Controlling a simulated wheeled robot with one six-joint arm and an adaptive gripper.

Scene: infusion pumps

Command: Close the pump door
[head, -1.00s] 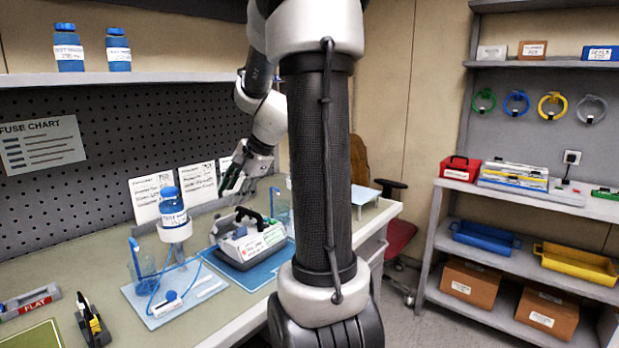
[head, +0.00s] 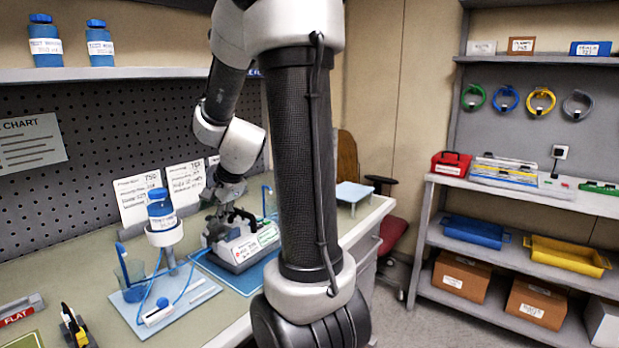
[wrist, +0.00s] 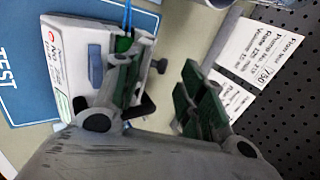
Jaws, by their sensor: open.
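The pump (head: 250,245), a white and grey box with a dark carry handle, sits on a blue mat on the bench in the head view. In the wrist view its white labelled face (wrist: 72,62) shows at the left, with a blue slot. I cannot tell which panel is the door or how far it stands open. My gripper (head: 222,212) is down at the pump's left end in the head view. In the wrist view my gripper (wrist: 165,98) has its green-padded fingers apart with nothing between them. The left finger overlaps the pump's edge and hides part of it; contact is unclear.
A stand with a blue-capped bottle (head: 161,210) and blue tubing (head: 190,270) is left of the pump. Written cards (head: 186,185) lean against the pegboard (head: 100,165) behind. A blue tray (head: 354,192) lies at the bench's far end.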

